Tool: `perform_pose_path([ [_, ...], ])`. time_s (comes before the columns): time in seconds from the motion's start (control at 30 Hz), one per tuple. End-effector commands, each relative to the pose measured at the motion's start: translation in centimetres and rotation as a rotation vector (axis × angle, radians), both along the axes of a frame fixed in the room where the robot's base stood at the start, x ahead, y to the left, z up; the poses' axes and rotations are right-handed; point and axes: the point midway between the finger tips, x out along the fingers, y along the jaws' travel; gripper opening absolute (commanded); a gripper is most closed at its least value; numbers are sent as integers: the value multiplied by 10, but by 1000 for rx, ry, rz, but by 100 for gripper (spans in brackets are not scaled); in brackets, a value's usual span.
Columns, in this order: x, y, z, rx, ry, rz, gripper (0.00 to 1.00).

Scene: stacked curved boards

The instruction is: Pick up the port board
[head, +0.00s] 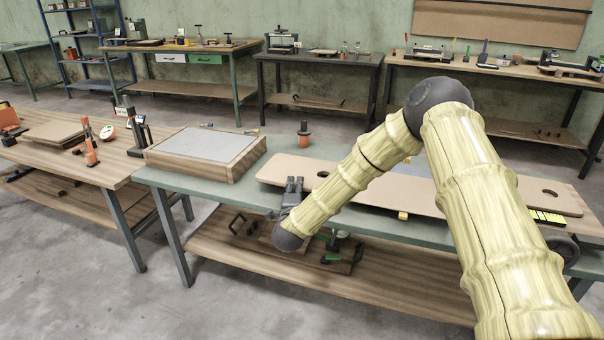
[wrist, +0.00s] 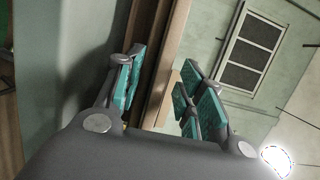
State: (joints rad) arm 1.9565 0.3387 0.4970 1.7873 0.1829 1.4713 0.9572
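A long tan board (head: 300,166) with a round hole near each end lies along the green table in the head view. My arm crosses in front of its middle. I see no label marking it as the port board, and I cannot tell whether another lies under it. My gripper (head: 294,183) is at the board's left front edge, with its fingers pointing away from me. In the wrist view, my gripper (wrist: 157,85) has its teal-padded fingers spread apart. A brown wooden strip (wrist: 154,70) shows between them; I cannot tell whether they touch it.
A grey-topped wooden block (head: 205,152) stands left of the board on the green table (head: 160,178). An orange-and-black tool (head: 304,134) stands behind the board. A small yellow piece (head: 403,215) is at its front edge. Clamps (head: 340,258) lie on the lower shelf (head: 300,278).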

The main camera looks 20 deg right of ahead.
Motion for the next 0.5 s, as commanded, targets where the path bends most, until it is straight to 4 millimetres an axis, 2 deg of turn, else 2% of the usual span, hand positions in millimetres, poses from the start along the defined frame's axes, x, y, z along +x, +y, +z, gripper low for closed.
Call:
perform_pose_path([
  [0.1,0,0,0,0,0,0,38],
  [0.3,0,0,0,0,-1,0,2],
  [0.5,0,0,1,-1,-2,0,0],
])
